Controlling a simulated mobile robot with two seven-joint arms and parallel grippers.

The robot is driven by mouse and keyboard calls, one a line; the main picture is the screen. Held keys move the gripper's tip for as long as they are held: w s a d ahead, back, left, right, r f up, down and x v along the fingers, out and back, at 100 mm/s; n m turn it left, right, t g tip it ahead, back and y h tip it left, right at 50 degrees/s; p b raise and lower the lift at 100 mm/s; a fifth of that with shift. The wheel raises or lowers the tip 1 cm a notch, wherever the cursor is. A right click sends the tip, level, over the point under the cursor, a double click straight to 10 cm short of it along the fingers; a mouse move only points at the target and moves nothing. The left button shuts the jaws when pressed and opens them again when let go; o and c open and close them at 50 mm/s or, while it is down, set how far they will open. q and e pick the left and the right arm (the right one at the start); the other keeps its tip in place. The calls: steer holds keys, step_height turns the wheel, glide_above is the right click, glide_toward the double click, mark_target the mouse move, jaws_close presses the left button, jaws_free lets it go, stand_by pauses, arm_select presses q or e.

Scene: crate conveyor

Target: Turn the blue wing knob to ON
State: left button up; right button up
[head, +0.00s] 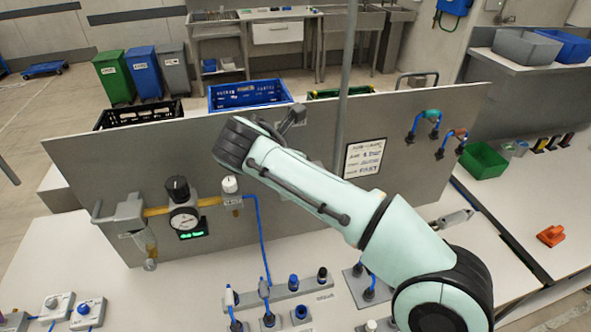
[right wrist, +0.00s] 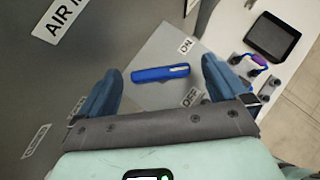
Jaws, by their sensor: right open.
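The blue wing knob (right wrist: 160,73) shows in the right wrist view as a long blue bar on a light grey plate (right wrist: 150,100). Its right end, with a small pale mark, points between the ON label (right wrist: 184,46) and the OFF label (right wrist: 190,97). My right gripper (right wrist: 161,70) is open, with one blue finger on each side of the knob and visible gaps at both ends. I cannot tell its distance to the plate. In the head view my right arm crosses the panel; the knob and right fingertips are hidden there. My left gripper is not in view.
The grey upright panel (head: 100,175) carries a pressure gauge (head: 184,221), a paper sign (head: 364,158) and colored hoses (head: 425,122). Fittings stand on the white bench before it. A blue crate (head: 250,95) is behind. An orange object (head: 550,236) lies right.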

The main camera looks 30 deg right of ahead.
steer(key=shift+w+d+f, duration=0.1)
steer(key=shift+d+f, duration=0.05)
steer(key=shift+f, duration=0.05)
steer(key=c, duration=1.1)
steer(key=shift+o, duration=0.2)
